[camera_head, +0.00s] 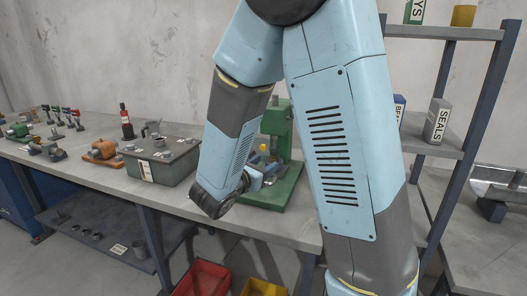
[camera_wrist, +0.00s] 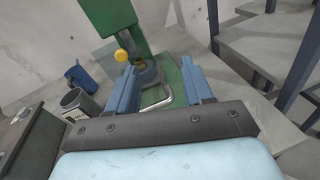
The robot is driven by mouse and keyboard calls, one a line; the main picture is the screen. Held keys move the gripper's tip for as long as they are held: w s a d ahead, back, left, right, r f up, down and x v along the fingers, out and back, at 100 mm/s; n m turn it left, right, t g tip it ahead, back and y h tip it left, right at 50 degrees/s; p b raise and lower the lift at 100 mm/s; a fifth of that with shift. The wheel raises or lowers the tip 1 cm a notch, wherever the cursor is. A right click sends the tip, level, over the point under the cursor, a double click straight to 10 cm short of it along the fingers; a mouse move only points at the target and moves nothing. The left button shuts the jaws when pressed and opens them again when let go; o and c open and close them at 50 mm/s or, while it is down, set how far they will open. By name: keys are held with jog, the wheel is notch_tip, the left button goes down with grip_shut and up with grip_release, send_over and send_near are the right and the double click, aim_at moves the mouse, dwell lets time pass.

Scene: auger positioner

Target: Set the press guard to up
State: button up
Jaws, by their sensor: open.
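The green press (camera_head: 277,122) stands on the workbench, partly hidden behind my arm. The wrist view shows its green column (camera_wrist: 112,18) and base. A bent silver bar (camera_wrist: 168,100), which looks like the press guard, lies low in front of the press between my fingers; I cannot tell exactly how it is hinged. A yellow knob (camera_wrist: 121,55) sticks out at the left of the press. My gripper (camera_wrist: 159,66) is open, its two blue fingers apart, pointing at the press. In the head view my gripper (camera_head: 262,173) is right at the press front; contact cannot be told.
A shelf rack (camera_head: 440,146) stands close on the right. A blue cup (camera_wrist: 80,77) and a grey cup (camera_wrist: 78,101) show left of my fingers.

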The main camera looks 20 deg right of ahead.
aim_at(263, 148)
jog(key=w+a+f+n+t+y, duration=0.2)
jog(key=w+a+n+t, duration=0.1)
jog(key=a+n, duration=0.15)
jog(key=shift+m, duration=0.25)
jog(key=x, duration=1.3)
jog(key=shift+r, duration=0.1)
jog(key=shift+a, duration=0.1)
grip_shut()
